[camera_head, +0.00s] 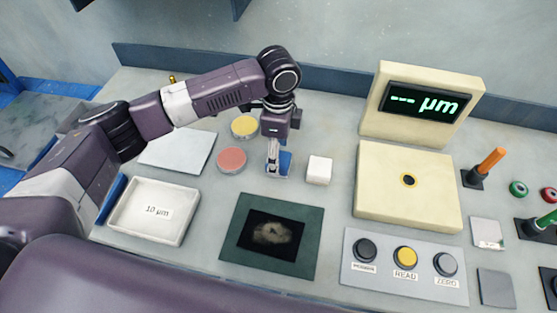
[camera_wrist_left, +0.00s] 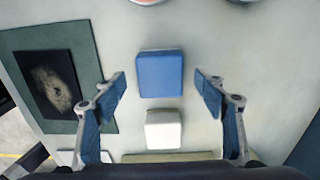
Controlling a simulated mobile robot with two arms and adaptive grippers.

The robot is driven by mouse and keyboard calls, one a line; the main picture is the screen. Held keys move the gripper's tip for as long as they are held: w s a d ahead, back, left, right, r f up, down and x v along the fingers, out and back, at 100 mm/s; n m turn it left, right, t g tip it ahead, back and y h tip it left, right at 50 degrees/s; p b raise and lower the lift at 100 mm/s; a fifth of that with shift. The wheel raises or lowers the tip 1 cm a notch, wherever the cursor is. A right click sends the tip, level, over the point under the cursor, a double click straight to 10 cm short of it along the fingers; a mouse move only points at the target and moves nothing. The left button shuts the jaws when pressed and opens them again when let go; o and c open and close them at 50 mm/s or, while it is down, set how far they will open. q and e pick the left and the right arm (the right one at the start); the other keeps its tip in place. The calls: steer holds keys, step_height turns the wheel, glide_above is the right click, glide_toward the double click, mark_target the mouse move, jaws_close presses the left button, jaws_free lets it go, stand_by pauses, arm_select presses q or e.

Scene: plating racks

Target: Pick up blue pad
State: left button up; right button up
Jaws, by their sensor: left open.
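The blue pad (camera_head: 286,160) lies on the grey bench, partly hidden by my left gripper in the head view. In the left wrist view the blue pad (camera_wrist_left: 160,74) is a rounded blue block, fully visible. My left gripper (camera_head: 279,173) points down over the pad. In the left wrist view its two fingers (camera_wrist_left: 160,84) are wide apart, one on each side of the pad, with clear gaps. Nothing is between the fingers in their grip. My right gripper is not in view.
A white block (camera_head: 319,170) sits close beside the pad. Red (camera_head: 231,160) and yellow (camera_head: 244,126) discs lie to the left. A green mat (camera_head: 234,243) with a dark plate is in front. A cream gauge (camera_head: 409,187) and button panel (camera_head: 366,274) stand to the right.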

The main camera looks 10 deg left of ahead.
arm_select(q)
step_height(320, 180, down, 3)
steer(key=shift+f+p, duration=0.2)
steer(key=shift+p, duration=0.1)
steer(key=shift+c, duration=0.3)
steer(key=c, duration=1.2)
steer(key=shift+r, duration=0.1)
steer(key=shift+r, duration=0.5)
step_height(320, 180, up, 19)
steer(key=b, duration=0.3)
